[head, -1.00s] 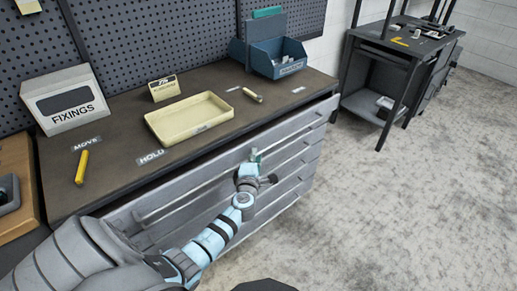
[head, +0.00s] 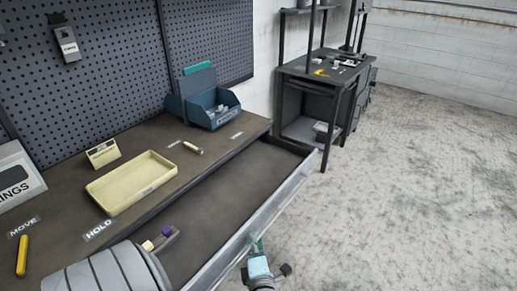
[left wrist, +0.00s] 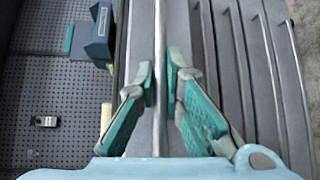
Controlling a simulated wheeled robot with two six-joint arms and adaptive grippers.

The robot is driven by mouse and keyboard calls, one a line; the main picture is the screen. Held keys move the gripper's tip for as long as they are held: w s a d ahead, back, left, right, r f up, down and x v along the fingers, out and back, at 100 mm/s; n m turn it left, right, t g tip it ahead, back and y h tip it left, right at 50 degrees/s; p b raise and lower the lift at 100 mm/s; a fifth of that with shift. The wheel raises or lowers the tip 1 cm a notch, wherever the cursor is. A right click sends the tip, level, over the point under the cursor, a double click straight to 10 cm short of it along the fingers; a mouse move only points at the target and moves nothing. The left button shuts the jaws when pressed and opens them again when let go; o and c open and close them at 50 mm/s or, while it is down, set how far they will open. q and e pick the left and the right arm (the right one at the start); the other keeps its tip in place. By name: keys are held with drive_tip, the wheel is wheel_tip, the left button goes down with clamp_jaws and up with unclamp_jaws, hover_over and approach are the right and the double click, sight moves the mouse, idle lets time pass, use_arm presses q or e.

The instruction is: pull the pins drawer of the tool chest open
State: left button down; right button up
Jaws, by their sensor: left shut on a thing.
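The top drawer (head: 225,200) of the grey tool chest stands open, pulled well out from under the worktop. I cannot read a label on it. In the head view its long front edge (head: 283,200) runs diagonally. A small holder (head: 166,240) with purple and yellow pieces lies inside near the left end. My left gripper (head: 256,246) is at the outside of the drawer front. In the left wrist view its teal fingers (left wrist: 161,80) are shut on the long drawer handle (left wrist: 160,25). My right gripper is not in view.
On the worktop (head: 130,145) are a cream tray (head: 130,183), a blue bin (head: 205,105), a yellow marker (head: 22,255) and a small sign (head: 103,152). A dark side bench (head: 310,75) stands beyond the chest. The floor (head: 420,180) to the right is clear.

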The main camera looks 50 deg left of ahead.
use_arm(q)
drive_tip(key=shift+d+f, duration=0.15)
drive_tip(key=shift+d, duration=0.3)
drive_tip(key=c, duration=1.7)
unclamp_jaws()
